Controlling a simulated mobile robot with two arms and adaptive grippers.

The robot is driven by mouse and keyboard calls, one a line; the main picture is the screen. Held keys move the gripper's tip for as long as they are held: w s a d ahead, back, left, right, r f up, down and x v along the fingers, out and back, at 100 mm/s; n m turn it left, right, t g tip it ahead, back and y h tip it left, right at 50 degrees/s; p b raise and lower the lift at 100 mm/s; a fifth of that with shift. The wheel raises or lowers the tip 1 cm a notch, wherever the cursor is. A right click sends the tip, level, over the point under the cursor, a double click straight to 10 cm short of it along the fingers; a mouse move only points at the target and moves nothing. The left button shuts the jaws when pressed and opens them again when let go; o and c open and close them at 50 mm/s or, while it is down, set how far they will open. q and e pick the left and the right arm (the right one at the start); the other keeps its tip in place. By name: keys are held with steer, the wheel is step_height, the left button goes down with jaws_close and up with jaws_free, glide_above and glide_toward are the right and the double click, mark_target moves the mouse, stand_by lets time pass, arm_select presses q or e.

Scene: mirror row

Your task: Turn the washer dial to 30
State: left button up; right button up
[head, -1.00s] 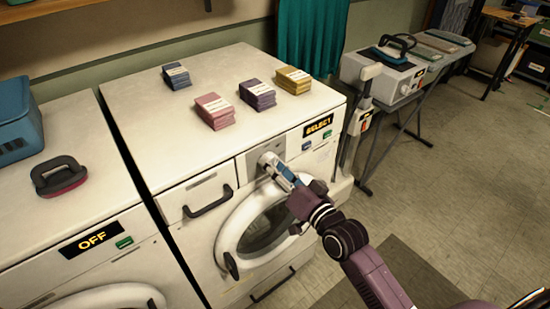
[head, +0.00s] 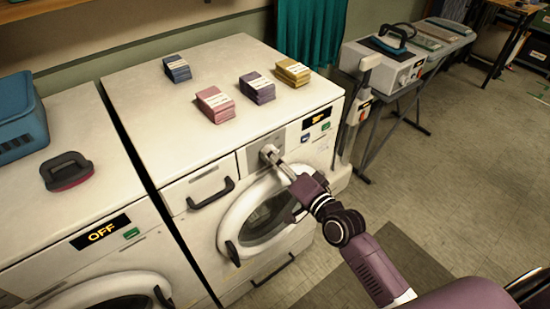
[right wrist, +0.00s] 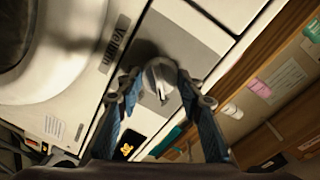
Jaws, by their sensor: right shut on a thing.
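The washer (head: 190,115) has a white body with a round door, a control panel and a grey dial (head: 267,151) on its front. My right gripper (head: 275,158) reaches in from the lower right and is shut on the dial. In the right wrist view the grey dial (right wrist: 160,75) sits between the two blue fingers of my right gripper (right wrist: 158,84). The display (head: 317,118) right of the dial shows a short yellow reading, too small to read for sure. My left gripper is out of view.
A pink card stack (head: 215,104), a purple one (head: 257,88), a yellow one (head: 292,72) and a blue one (head: 176,68) lie on the washer top. The left machine reads OFF (head: 100,234). Floor in front is open.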

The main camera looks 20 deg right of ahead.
steer(key=o, duration=1.2)
steer(key=shift+c, duration=0.2)
steer(key=f+v, duration=0.1)
steer(key=v, duration=1.1)
steer(key=shift+r, duration=0.45)
steer(key=s+d+f+n+g+h, duration=0.1)
steer(key=s+d+f+g, duration=0.15)
steer(key=f, duration=0.95)
steer(key=s+d+f+n+g+h, duration=0.1)
steer(key=s+f+n+g, duration=0.15)
steer(key=f, duration=0.85)
steer(key=s+d+f+n+g+h, duration=0.15)
steer(key=s+f, duration=0.25)
steer(key=f, duration=0.8)
steer(key=s+a+f+n+g, duration=0.1)
steer(key=s+f+n+g, duration=0.2)
steer(key=s+f, duration=0.8)
steer(key=s+a+f+n+g+h, duration=0.1)
steer(key=s+f+n+g, duration=0.2)
steer(key=s+f+g, duration=0.3)
steer(key=s+f, duration=0.5)
steer(key=s, duration=0.8)
steer(key=shift+a+h, duration=0.1)
steer(key=shift+h, duration=0.15)
